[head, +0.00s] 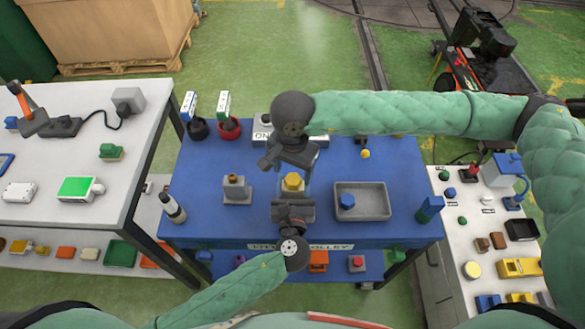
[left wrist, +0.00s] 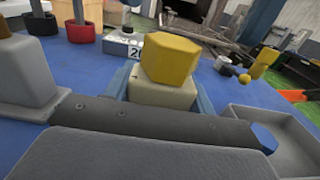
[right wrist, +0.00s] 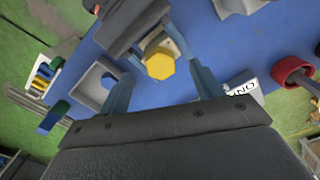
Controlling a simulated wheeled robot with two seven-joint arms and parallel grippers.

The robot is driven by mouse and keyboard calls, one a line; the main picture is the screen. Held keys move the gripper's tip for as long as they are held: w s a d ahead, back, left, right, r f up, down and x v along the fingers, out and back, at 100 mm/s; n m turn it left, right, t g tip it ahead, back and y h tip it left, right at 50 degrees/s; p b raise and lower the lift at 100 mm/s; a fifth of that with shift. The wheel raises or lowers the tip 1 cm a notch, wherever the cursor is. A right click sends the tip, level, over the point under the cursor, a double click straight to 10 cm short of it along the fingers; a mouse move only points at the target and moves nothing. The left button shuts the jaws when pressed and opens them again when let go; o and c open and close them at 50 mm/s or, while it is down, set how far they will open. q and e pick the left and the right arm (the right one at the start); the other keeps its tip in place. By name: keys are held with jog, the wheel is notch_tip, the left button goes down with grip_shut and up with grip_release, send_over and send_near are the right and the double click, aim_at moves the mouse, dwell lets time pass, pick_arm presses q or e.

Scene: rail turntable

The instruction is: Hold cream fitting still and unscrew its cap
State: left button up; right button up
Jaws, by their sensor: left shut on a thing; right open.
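The cream fitting (left wrist: 163,93) stands upright on the blue trolley top, with a yellow hexagonal cap (left wrist: 170,58) on top. In the head view the cap (head: 292,180) shows between my two grippers. My left gripper (head: 293,196) is shut on the cream body from the near side, its blue fingers on either side in the left wrist view. My right gripper (right wrist: 162,78) is open above the fitting. In the right wrist view the yellow cap (right wrist: 160,64) lies between its spread fingers, with gaps on both sides. Much of the cream body is hidden in the head view.
A grey tray (head: 376,213) holding a blue hexagonal piece (head: 347,201) is right of the fitting.

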aim_at(292, 180)
jog(key=shift+m, duration=0.4)
jog(key=shift+f, duration=0.1)
jog(key=shift+f, duration=1.9)
jog(key=c, duration=1.2)
jog(key=shift+n, duration=0.7)
jog(key=shift+c, duration=0.3)
jog(key=shift+r, duration=1.7)
jog(key=shift+r, duration=2.3)
